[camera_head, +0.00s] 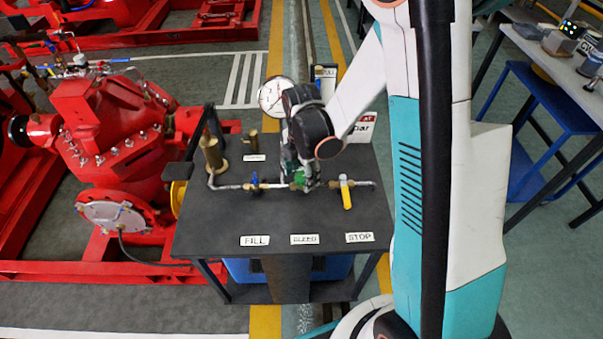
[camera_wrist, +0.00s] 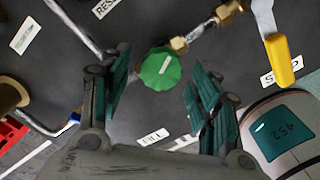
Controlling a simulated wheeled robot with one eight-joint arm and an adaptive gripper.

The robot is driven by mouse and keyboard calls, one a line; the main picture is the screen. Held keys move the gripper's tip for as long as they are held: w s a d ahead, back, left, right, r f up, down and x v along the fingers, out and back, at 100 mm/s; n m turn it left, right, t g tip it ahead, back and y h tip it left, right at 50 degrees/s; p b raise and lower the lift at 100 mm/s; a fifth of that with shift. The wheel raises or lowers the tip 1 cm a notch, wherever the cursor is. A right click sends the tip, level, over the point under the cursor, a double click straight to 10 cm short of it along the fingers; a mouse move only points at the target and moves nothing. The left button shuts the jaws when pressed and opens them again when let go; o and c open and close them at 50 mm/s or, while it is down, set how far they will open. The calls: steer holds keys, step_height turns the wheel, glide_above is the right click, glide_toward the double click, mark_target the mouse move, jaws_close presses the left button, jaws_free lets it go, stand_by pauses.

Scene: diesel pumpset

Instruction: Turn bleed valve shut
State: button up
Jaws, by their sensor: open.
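The bleed valve has a green knob (camera_wrist: 160,68) with a white mark on top, on a pipe run across the dark table. In the wrist view my gripper (camera_wrist: 158,88) is open, with one finger on each side of the green knob and a gap to both. In the head view the green knob (camera_head: 300,178) sits mid-table above the middle label, and my gripper (camera_head: 292,165) is over it, partly hidden by my wrist. Whether the fingers reach down to the knob's height is hard to tell.
A yellow-handled lever (camera_head: 346,194) stands right of the knob, also close in the wrist view (camera_wrist: 283,60). A blue-handled valve (camera_head: 255,181) and brass cylinder (camera_head: 212,155) are left. A round gauge (camera_head: 272,97) stands behind. The dark table (camera_head: 215,228) is clear in front.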

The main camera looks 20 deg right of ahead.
steer(key=c, duration=1.1)
steer(key=shift+m, duration=0.3)
steer(key=m+b, duration=0.1)
steer(key=m, duration=0.3)
steer(key=shift+w, duration=0.1)
steer(key=m+b, duration=0.1)
steer(key=m, duration=0.4)
steer(key=shift+w, duration=0.1)
steer(key=m, duration=0.3)
steer(key=shift+m, duration=0.3)
steer(key=m+b, duration=0.1)
steer(key=m, duration=0.2)
steer(key=shift+w+d+m, duration=0.1)
steer(key=shift+m, duration=0.3)
steer(key=m, duration=0.6)
steer(key=shift+d+m, duration=0.1)
steer(key=shift+m, duration=0.3)
steer(key=shift+o, duration=0.3)
